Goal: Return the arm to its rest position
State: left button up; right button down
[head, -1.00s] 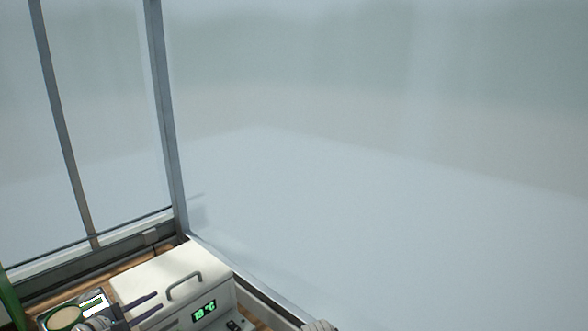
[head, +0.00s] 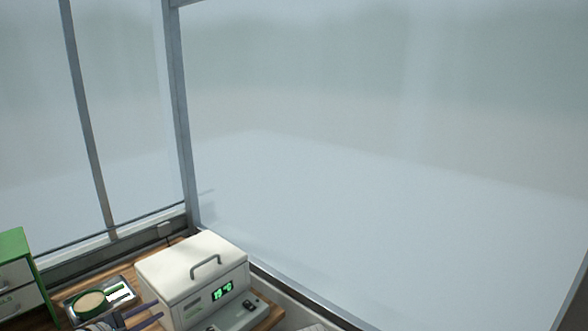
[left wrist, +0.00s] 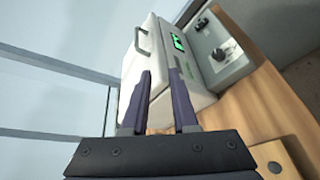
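My left gripper (head: 146,312) shows at the bottom left of the head view, with dark purple fingers beside the front left of a white lidded box (head: 205,262). In the left wrist view the fingers (left wrist: 160,82) are apart with nothing held between them. The box (left wrist: 143,66) lies beyond the fingertips there. No grip on anything shows. My right gripper is not seen.
The box has a grey lid handle and a green display (head: 222,290) on a wooden bench (head: 172,243). A round green-rimmed dish (head: 90,302) and a green-topped drawer unit (head: 14,262) stand to the left. Window panes with metal frames (head: 182,110) rise behind.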

pick_arm(q)
jog(key=s+d+f+m+g, duration=0.1)
jog(key=d+f+m+g, duration=0.35)
jog(key=d, duration=0.45)
jog(key=s+d+f+m+g, duration=0.1)
jog(key=d+f+m+g, duration=0.4)
jog(key=d, duration=0.5)
jog(key=s+d+f+m+g+y, duration=0.4)
jog(key=s+d+f+m+y, duration=0.2)
jog(key=s+d+m, duration=0.4)
jog(key=m+y, duration=0.1)
jog(key=m, duration=0.3)
jog(key=shift+s+d+y, duration=0.25)
jog(key=shift+y, duration=0.05)
jog(key=shift+m, duration=0.25)
